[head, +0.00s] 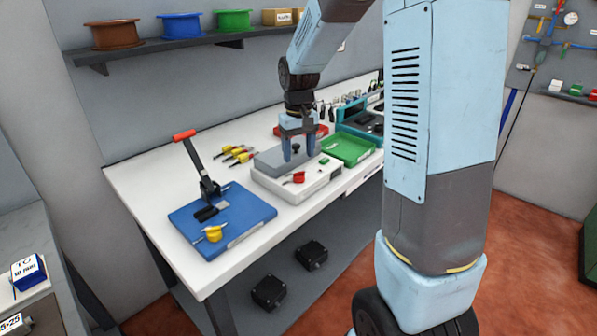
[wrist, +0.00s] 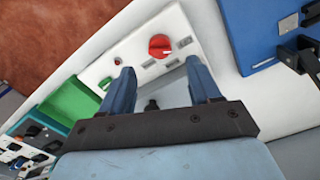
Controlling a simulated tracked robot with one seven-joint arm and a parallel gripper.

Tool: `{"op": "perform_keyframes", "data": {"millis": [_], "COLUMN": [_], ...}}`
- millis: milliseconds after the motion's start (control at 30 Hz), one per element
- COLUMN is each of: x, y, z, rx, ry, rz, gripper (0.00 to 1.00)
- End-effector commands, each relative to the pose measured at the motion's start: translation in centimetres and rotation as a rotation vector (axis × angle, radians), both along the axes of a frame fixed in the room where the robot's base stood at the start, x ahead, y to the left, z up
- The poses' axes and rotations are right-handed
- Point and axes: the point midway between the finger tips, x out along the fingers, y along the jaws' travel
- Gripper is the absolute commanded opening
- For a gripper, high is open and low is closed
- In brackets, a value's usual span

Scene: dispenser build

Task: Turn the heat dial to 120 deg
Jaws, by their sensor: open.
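My gripper (head: 300,158) is above the grey top of the machine, behind the dial in the head view. In the wrist view my gripper (wrist: 158,78) is open, its two blue fingers apart, with nothing between the tips. A small black knob (wrist: 152,104) shows between the fingers. The dial's scale is too small to read.
A blue board (head: 240,215) with a red-handled lever press (head: 190,160) stands left of the machine. A green tray (head: 348,150) sits close on the right. Yellow-handled tools (head: 236,154) lie behind. The white bench front is clear.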

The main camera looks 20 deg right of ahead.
Motion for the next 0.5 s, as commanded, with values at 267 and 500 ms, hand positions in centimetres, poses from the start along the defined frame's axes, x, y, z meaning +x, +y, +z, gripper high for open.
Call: {"op": "perform_keyframes", "data": {"millis": [267,500], "x": [-0.1,0.0], "y": [0.0,0.0], "z": [-4.7,-6.7], "rx": [-0.001,0.000], "ry": [0.004,0.001], "rz": [0.000,0.000], "gripper": [0.62,0.62]}}
